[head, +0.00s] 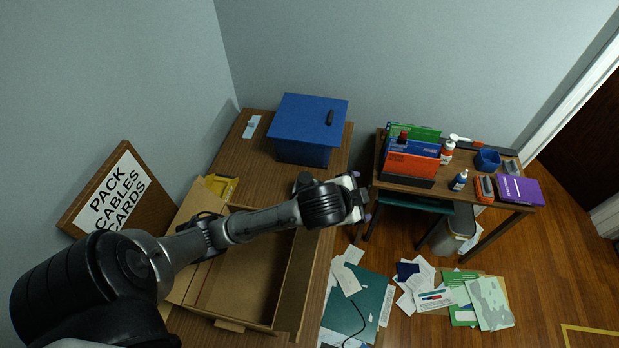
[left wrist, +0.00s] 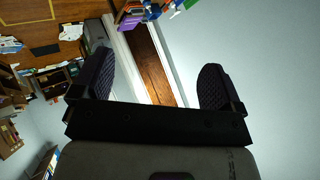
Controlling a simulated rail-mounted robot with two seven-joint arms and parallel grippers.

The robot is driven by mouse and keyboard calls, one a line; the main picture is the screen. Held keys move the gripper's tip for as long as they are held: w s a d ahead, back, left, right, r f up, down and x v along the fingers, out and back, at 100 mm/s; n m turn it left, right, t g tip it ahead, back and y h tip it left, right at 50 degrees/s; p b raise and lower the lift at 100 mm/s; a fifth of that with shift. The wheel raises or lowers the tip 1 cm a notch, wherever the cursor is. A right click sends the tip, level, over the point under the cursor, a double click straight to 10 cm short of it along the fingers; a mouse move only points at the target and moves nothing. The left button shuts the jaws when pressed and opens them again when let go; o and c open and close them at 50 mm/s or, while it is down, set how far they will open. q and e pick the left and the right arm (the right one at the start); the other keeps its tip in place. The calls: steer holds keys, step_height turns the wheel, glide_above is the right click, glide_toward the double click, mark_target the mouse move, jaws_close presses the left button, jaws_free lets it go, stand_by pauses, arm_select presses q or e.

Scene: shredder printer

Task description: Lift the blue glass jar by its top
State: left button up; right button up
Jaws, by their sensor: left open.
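No thing is clearly recognisable as a blue glass jar. A small dark blue bottle with a pale top (head: 459,181) stands upright near the front of the right-hand desk (head: 512,203). A blue open-topped container (head: 487,160) stands behind it, to its right. My left gripper (head: 364,198) is left of this desk, apart from both. In the left wrist view my left gripper (left wrist: 155,80) is open, with nothing between its fingers. My right gripper is not in view.
A blue lidded box (head: 308,122) stands on the left-hand table. Upright folders (head: 411,160), a white-and-red bottle (head: 447,150), an orange stapler-like item (head: 484,190) and a purple box (head: 519,191) crowd the desk. Papers litter the floor.

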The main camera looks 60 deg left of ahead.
arm_select(q)
steer(key=w+a+f+m+y+b, duration=0.1)
steer(key=w+a+f+y+b, duration=0.1)
steer(key=w+a+f+b, duration=0.3)
steer(key=m+g+h+b, duration=0.2)
steer(key=m+g+b, duration=0.6)
steer(key=m+g, duration=0.3)
glide_above(305, 178)
steer(key=d, duration=0.2)
step_height(305, 178, down, 11)
steer(key=t, duration=0.1)
steer(key=shift+m, duration=0.4)
steer(key=f+b, duration=0.1)
steer(key=f, duration=0.3)
steer(key=a+f+b, duration=0.1)
steer(key=f, duration=0.4)
steer(key=a+f, duration=0.1)
steer(key=f, duration=0.3)
steer(key=shift+w+a+f+b, duration=0.1)
steer(key=shift+a+f+b, duration=0.05)
steer(key=shift+b, duration=0.25)
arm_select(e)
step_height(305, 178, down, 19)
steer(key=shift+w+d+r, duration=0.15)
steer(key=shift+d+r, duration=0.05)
